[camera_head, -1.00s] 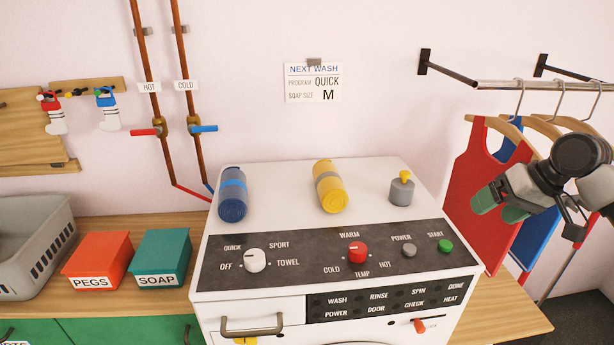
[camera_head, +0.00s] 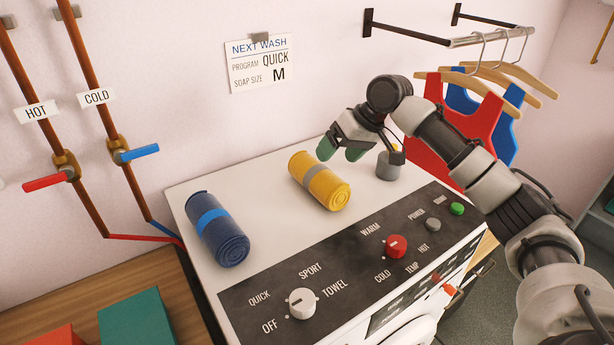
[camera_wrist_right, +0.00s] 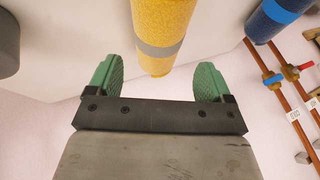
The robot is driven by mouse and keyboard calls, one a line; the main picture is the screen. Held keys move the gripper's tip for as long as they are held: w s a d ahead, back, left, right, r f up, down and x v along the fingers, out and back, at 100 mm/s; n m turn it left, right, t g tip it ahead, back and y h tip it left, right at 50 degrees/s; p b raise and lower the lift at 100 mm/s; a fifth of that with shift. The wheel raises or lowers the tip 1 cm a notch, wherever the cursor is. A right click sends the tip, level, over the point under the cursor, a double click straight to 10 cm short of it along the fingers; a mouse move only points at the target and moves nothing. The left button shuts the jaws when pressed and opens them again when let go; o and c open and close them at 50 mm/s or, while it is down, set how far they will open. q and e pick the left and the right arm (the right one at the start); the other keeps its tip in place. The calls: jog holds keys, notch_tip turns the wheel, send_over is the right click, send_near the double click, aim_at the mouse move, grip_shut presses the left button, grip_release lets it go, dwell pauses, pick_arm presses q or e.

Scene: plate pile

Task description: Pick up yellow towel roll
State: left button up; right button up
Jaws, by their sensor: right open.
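The yellow towel roll (camera_head: 319,181), with a grey band around it, lies on top of the white washing machine (camera_head: 270,168). My right gripper (camera_head: 341,150) is open and empty, above the machine top near the far end of the yellow roll. In the right wrist view the yellow towel roll (camera_wrist_right: 162,30) shows ahead of the two green fingers (camera_wrist_right: 160,82), roughly centred between them, and its near end appears close to the gap. I cannot tell how high the fingers are above the roll. My left gripper is not in view.
A blue towel roll (camera_head: 217,230) lies left of the yellow one. A grey weight-like object with a yellow top (camera_head: 389,165) stands just right, close to my right gripper. The control panel (camera_head: 350,262) runs along the front. Clothes hang on the right.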

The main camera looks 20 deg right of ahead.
aim_at(326, 170)
jog(key=shift+x, duration=1.15)
jog(key=shift+w+a+f, duration=0.15)
jog(key=shift+w+f, duration=0.05)
jog(key=p+x, duration=0.2)
jog(key=x, duration=0.2)
jog(key=shift+s+f, duration=0.15)
jog(key=shift+f, duration=0.1)
jog(key=shift+a+f, duration=0.15)
jog(key=shift+f, duration=0.25)
jog(key=c, duration=0.5)
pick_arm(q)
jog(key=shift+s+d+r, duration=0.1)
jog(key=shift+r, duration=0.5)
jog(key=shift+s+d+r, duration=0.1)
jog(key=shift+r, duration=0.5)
pick_arm(e)
jog(key=shift+c, duration=1.3)
